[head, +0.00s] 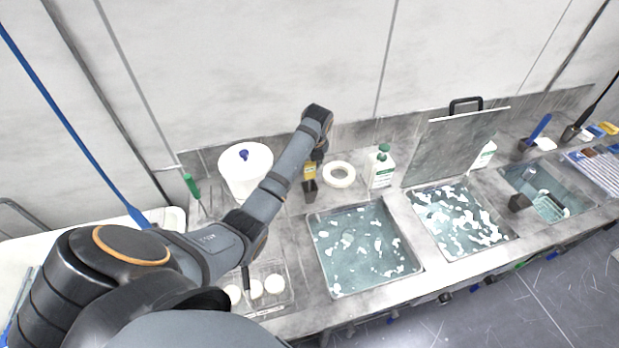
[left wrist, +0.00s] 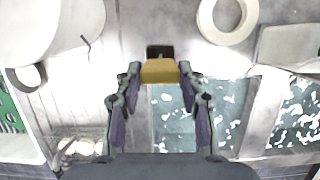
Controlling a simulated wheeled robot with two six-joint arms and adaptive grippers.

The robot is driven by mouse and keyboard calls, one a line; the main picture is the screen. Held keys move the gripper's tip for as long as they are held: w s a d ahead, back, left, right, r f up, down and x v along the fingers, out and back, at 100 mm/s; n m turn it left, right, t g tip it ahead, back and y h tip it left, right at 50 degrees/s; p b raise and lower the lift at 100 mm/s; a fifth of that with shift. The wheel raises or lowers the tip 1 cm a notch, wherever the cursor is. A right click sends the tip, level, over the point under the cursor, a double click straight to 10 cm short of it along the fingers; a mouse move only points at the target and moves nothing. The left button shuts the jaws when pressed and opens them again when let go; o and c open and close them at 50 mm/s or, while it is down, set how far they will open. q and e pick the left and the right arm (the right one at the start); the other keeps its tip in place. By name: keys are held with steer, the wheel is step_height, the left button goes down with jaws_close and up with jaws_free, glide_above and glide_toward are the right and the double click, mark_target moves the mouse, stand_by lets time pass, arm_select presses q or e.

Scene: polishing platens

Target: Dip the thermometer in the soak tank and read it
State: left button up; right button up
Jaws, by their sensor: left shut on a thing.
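My left gripper (head: 312,160) is above the counter behind the first tank, pointing down. In the left wrist view its fingers (left wrist: 159,84) are closed on the sides of a yellow block (left wrist: 159,71), which seems to be the thermometer's body. The yellow block (head: 310,171) shows just above a small black holder (head: 310,190); whether its lower end is inside cannot be told. No reading is visible. Three sunken tanks hold water: a left one (head: 335,289), a middle one (head: 455,257) and a right one (head: 592,207). Foam floats on the left and middle ones. Which is the soak tank is unclear.
A white bucket (head: 245,178) stands left of the gripper, a white ring (head: 339,175) and a green-capped bottle (head: 380,168) right. A grey lid (head: 450,145) stands upright behind the middle tank. A rack with white discs (head: 274,284) sits left of the left tank.

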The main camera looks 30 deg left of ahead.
arm_select(q)
steer(key=shift+r+p, duration=1.2)
steer(key=shift+p, duration=0.35)
steer(key=shift+c, duration=0.3)
steer(key=shift+r+p, duration=0.55)
steer(key=shift+r, duration=2.75)
